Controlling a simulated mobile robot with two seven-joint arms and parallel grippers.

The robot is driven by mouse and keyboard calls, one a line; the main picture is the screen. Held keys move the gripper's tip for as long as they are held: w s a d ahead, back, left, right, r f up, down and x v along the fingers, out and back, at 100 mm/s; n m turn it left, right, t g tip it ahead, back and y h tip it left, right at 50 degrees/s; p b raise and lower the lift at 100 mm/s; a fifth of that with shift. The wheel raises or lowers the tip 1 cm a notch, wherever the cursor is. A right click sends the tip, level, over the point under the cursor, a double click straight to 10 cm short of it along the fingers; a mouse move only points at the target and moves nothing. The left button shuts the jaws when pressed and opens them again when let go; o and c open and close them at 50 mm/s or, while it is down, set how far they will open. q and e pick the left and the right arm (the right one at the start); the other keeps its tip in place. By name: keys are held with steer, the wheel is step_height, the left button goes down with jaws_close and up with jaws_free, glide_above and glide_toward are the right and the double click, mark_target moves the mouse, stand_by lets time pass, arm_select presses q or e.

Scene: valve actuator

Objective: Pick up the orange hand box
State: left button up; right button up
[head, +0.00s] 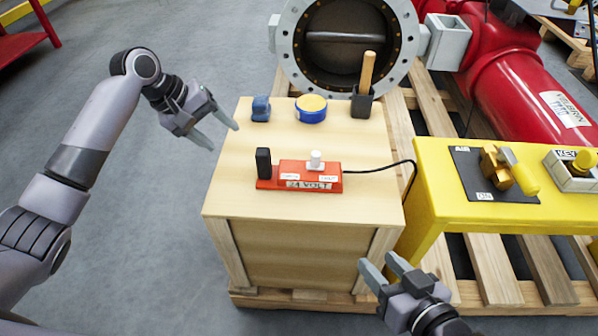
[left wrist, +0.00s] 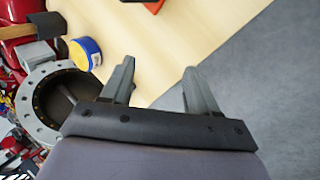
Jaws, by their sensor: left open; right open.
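The orange hand box (head: 307,178) lies on the wooden crate top, labelled "24 VOLT", with a white knob on top and a black upright block at its left end. A black cable runs from its right end. In the left wrist view only a small orange part (left wrist: 153,5) shows at the top edge. My left gripper (head: 222,136) is open and empty, left of the crate's back part and apart from the box; its fingers also show in the left wrist view (left wrist: 159,80). My right gripper (head: 379,268) is open and empty, in front of the crate's right corner, below the box in the picture.
The wooden crate (head: 232,196) also bears a blue clamp-like item (head: 261,108), a blue and yellow tin (head: 311,108) and a black holder with a wooden handle (head: 363,100). A yellow stand (head: 439,178) is close on the right. A large flanged valve (head: 291,40) stands behind.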

mark_target(262, 151)
arm_select(q)
steer(key=s+d+r+m+g+y, duration=0.1)
steer(key=d+r, duration=0.1)
steer(key=d, duration=0.1)
steer(key=s+d+r+m+g+y, duration=0.1)
steer(key=d+r+m, duration=0.1)
steer(key=d+r, duration=0.1)
steer(key=s+d+r+m+y, duration=0.1)
steer(key=d+r, duration=0.2)
steer(key=shift+r+m+g+y, duration=0.1)
steer(key=shift+m+g+y, duration=0.2)
steer(key=shift+g, duration=0.1)
steer(key=shift+m+y, duration=0.3)
steer(key=shift+y, duration=0.6)
steer(key=f, duration=0.2)
steer(key=s+f, duration=0.1)
steer(key=f, duration=0.2)
steer(key=shift+d+f, duration=0.2)
steer(key=shift+f, duration=0.05)
steer(key=f, duration=0.5)
steer(key=shift+w+d+f, duration=0.25)
steer(key=shift+w+f, duration=0.05)
steer(key=shift+r, duration=0.1)
jaws_close()
